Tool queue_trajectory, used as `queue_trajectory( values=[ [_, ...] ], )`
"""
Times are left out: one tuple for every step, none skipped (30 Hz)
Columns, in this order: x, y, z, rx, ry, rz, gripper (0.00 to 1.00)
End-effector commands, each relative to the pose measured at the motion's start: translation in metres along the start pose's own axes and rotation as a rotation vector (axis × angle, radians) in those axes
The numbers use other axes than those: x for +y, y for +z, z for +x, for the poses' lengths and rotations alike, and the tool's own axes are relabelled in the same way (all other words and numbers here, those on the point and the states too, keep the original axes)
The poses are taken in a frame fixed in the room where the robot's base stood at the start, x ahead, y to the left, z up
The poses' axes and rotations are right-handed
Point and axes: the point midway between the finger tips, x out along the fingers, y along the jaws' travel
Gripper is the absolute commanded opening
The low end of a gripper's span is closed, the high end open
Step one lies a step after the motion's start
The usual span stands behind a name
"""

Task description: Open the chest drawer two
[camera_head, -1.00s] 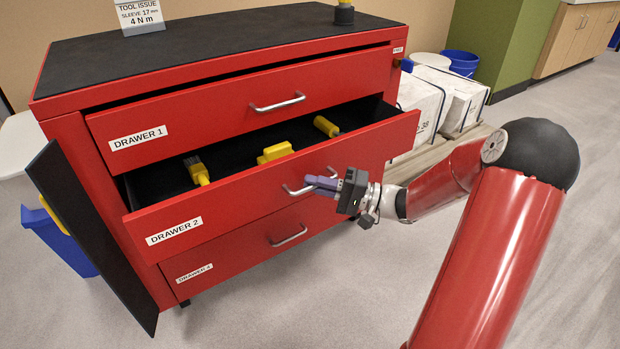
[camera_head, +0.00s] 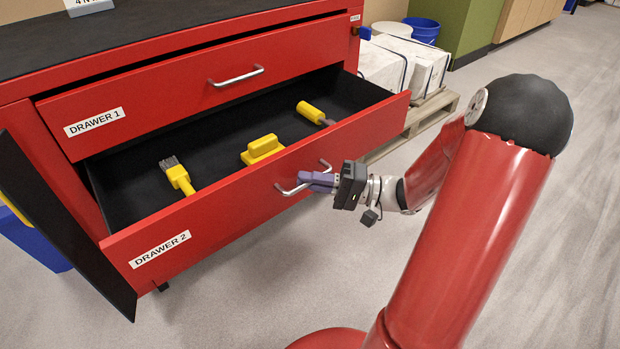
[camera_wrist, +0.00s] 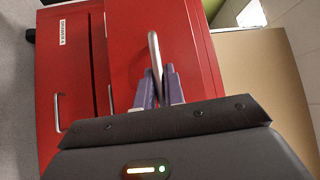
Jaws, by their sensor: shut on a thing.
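Drawer two (camera_head: 228,216) of the red chest stands pulled well out, its black inside showing. It is labelled DRAWER 2. My gripper (camera_head: 312,182) is at its front, shut on the drawer two handle (camera_head: 291,190), a metal bar. The wrist view shows the handle (camera_wrist: 153,50) running between the purple fingers of my gripper (camera_wrist: 159,88). Inside the drawer lie a yellow-handled brush (camera_head: 178,177), a yellow block-shaped tool (camera_head: 262,149) and a yellow-handled tool (camera_head: 312,112).
Drawer one (camera_head: 200,84) above stands slightly out. A dark panel (camera_head: 60,230) stands at the chest's left side. White wrapped blocks (camera_head: 405,62) on a pallet (camera_head: 425,115) and a blue bucket (camera_head: 422,30) are at the right. The floor in front is clear.

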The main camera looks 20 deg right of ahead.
Motion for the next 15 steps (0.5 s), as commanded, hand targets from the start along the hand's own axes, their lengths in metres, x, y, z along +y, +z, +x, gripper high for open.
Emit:
queue_trajectory(
  values=[
    [0.0007, 0.0003, -0.0001, -0.001, 0.002, 0.0, 0.0],
    [0.0008, 0.0002, -0.0001, -0.001, 0.002, 0.001, 0.0],
    [0.0008, 0.0002, 0.0, -0.001, 0.002, 0.0, 0.15],
    [0.0008, 0.0002, 0.0, -0.001, 0.002, 0.0, 0.19],
    [0.0007, 0.0001, 0.0, -0.001, 0.001, 0.0, 0.23],
    [0.0007, 0.0001, 0.0, -0.001, 0.001, 0.0, 0.28],
    [0.0006, 0.0, 0.0, -0.001, 0.001, 0.0, 0.32],
    [0.0006, 0.0, 0.0001, -0.001, 0.001, 0.0, 0.32],
    [0.0005, 0.0, 0.0001, -0.001, 0.001, 0.0, 0.32],
    [0.0005, -0.0001, 0.0001, 0.0, 0.001, 0.0, 0.32],
    [0.0004, -0.0001, 0.0001, 0.0, 0.001, 0.0, 0.32],
    [0.0004, -0.0001, 0.0001, 0.0, 0.001, 0.0, 0.32],
    [0.0004, -0.0002, 0.0001, 0.0, 0.0, 0.0, 0.32],
    [0.0003, -0.0002, 0.0001, 0.0, 0.0, 0.0, 0.32],
    [0.0003, -0.0003, -0.0005, 0.0, 0.0, 0.0, 0.32]
  ],
)
